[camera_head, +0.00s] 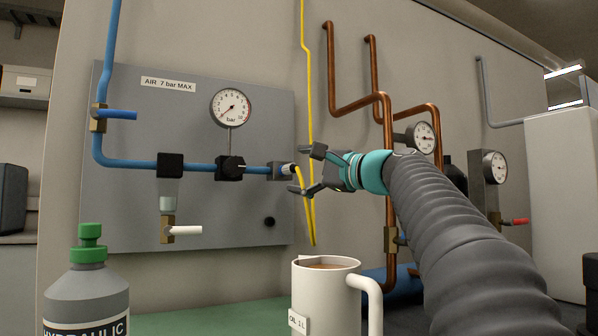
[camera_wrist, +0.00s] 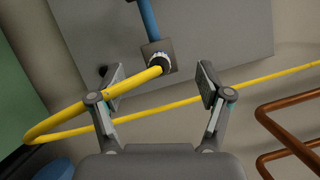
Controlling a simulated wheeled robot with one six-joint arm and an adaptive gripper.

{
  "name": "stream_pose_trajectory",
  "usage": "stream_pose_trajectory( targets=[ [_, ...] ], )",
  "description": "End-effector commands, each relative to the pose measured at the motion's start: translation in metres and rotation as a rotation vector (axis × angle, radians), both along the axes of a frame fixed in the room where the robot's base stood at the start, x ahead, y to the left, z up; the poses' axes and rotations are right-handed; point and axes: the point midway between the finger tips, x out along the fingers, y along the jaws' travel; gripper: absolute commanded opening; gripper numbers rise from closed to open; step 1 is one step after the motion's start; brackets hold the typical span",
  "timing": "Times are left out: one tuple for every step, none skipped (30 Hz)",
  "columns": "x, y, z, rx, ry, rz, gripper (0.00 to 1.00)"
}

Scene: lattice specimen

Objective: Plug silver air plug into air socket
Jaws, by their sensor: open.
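The air socket (camera_head: 279,171) is a dark block at the right end of the blue pipe on the grey panel; it also shows in the wrist view (camera_wrist: 152,47). The silver air plug (camera_wrist: 160,60) sits at the socket's face, its silver ring against the block, with the yellow hose (camera_wrist: 140,79) leading from it. How deep it is seated I cannot tell. My gripper (camera_head: 303,171) is open just in front of the socket. In the wrist view its fingers (camera_wrist: 160,82) stand wide apart on either side of the hose end, not touching the plug.
A mug (camera_head: 320,295) and a green-capped bottle (camera_head: 87,290) stand on the green surface below. Copper pipes (camera_head: 389,180) run down the wall to the right. A valve with a white handle (camera_head: 186,230) is low on the panel. The hose loops to the left in the wrist view.

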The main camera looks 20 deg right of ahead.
Motion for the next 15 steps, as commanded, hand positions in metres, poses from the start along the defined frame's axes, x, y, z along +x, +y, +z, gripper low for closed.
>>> stream_pose_trajectory(
  targets=[
    [-0.003,-0.003,-0.001,0.000,-0.001,-0.002,0.77],
    [-0.005,-0.004,-0.002,0.000,-0.001,-0.002,0.77],
    [-0.007,-0.005,-0.002,-0.001,0.000,-0.002,0.77],
    [-0.008,-0.006,-0.002,-0.001,0.000,-0.001,0.77],
    [-0.010,-0.006,-0.002,-0.001,0.000,-0.001,0.77],
    [-0.011,-0.008,-0.003,-0.001,0.000,-0.001,0.77],
    [-0.013,-0.009,-0.003,-0.001,0.000,-0.001,0.77],
    [-0.014,-0.010,-0.003,-0.001,0.000,-0.002,0.77],
    [-0.016,-0.011,-0.003,-0.001,0.000,-0.002,0.77],
    [-0.018,-0.012,-0.003,-0.001,0.000,-0.002,0.77],
    [-0.019,-0.013,-0.004,0.000,0.001,-0.002,0.77],
    [-0.021,-0.014,-0.004,0.000,0.000,-0.001,0.77],
    [-0.023,-0.015,-0.004,0.000,0.000,0.000,0.77],
    [-0.024,-0.016,-0.004,-0.001,0.000,-0.001,0.77],
    [-0.026,-0.017,-0.004,0.000,-0.001,-0.001,0.77]
  ],
)
